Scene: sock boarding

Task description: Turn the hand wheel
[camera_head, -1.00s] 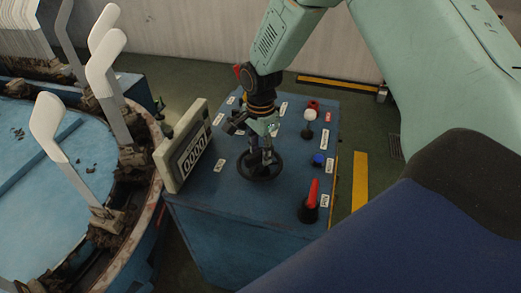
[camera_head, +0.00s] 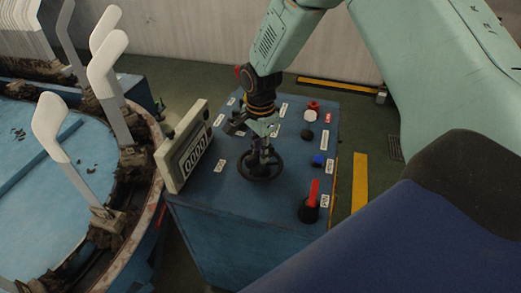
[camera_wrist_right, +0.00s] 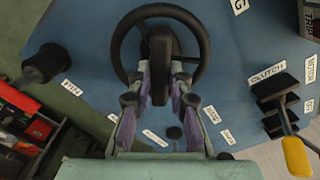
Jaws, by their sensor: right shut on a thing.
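The black hand wheel (camera_head: 246,174) lies flat on top of the blue control box. It also shows in the right wrist view (camera_wrist_right: 118,50) as a dark ring with a hub and an upright black part in its middle. My right gripper (camera_head: 262,150) comes down from above over the wheel's middle. In the right wrist view my right gripper (camera_wrist_right: 160,82) has its two fingers shut on that black part, one finger on each side. The fingers hide some of the wheel's near side. My left gripper is not in view.
The blue box (camera_head: 230,215) carries a tilted counter (camera_head: 185,150), a red lever (camera_head: 314,192), a blue knob (camera_head: 318,160) and a white knob (camera_head: 310,115). A round blue table (camera_head: 40,215) with upright white boards (camera_head: 50,125) stands at left, close to the counter.

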